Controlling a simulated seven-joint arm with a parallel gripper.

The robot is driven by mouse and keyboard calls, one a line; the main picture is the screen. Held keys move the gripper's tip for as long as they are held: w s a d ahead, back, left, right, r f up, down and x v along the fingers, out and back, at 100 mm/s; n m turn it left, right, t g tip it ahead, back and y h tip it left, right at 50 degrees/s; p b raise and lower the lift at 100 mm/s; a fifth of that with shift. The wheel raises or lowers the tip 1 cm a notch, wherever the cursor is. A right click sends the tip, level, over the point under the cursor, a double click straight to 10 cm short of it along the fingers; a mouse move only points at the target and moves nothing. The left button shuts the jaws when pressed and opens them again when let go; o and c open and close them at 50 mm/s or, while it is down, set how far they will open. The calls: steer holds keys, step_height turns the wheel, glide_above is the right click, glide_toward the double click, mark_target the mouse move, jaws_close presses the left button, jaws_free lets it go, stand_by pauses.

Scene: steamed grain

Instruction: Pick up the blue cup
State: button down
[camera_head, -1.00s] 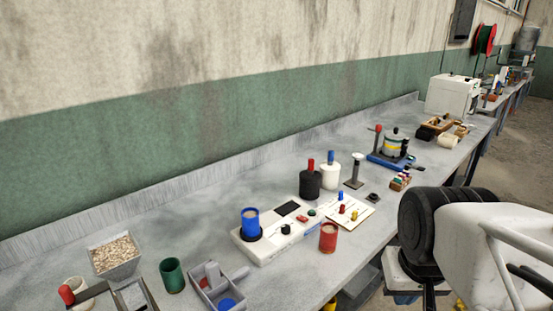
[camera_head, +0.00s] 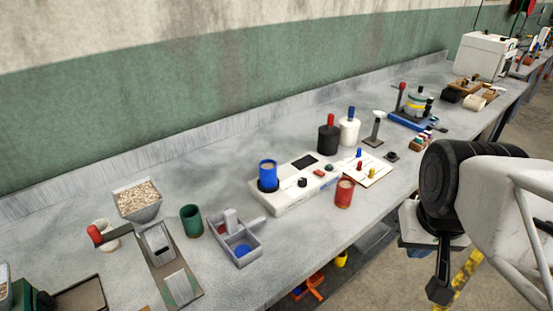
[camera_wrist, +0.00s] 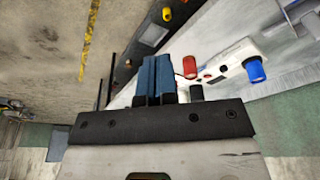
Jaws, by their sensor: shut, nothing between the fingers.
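The blue cup (camera_head: 267,174) stands upright in the black round holder at the left end of a white device on the bench. It looks filled with something light brown. It also shows in the wrist view (camera_wrist: 255,70), right of my gripper. My gripper (camera_wrist: 157,58) is shut and empty, its two blue fingers side by side, well apart from the cup. In the head view my dark arm end (camera_head: 440,285) is at the right, off the bench's front edge; the fingers cannot be made out there.
The white device (camera_head: 300,195) holds the cup. A red cup (camera_head: 344,192) stands in front of it, a green cup (camera_head: 191,220) and a grey divided tray (camera_head: 236,243) to the left. Black (camera_head: 328,138) and white (camera_head: 349,131) bottles stand behind. Bare bench lies front centre.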

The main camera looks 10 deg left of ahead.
steer(key=c, duration=1.8)
jaws_free()
steer(key=o, duration=1.6)
steer(key=w+a+f+m+g+y, duration=0.1)
steer(key=w+a+f+m+y, duration=0.1)
steer(key=w+a+m+y, duration=0.45)
steer(key=w+a+f+m+g+y, duration=0.1)
steer(key=w+a+f+m+y, duration=0.15)
steer(key=w+a, duration=0.7)
steer(key=m+t+y, duration=0.3)
steer(key=m+y, duration=0.1)
steer(key=m, duration=0.8)
glide_toward(268, 175)
steer(key=w, duration=0.1)
steer(key=w+a+f, duration=0.1)
steer(key=w+a, duration=0.1)
steer(key=shift+w+f, duration=0.3)
steer(key=shift+a, duration=0.1)
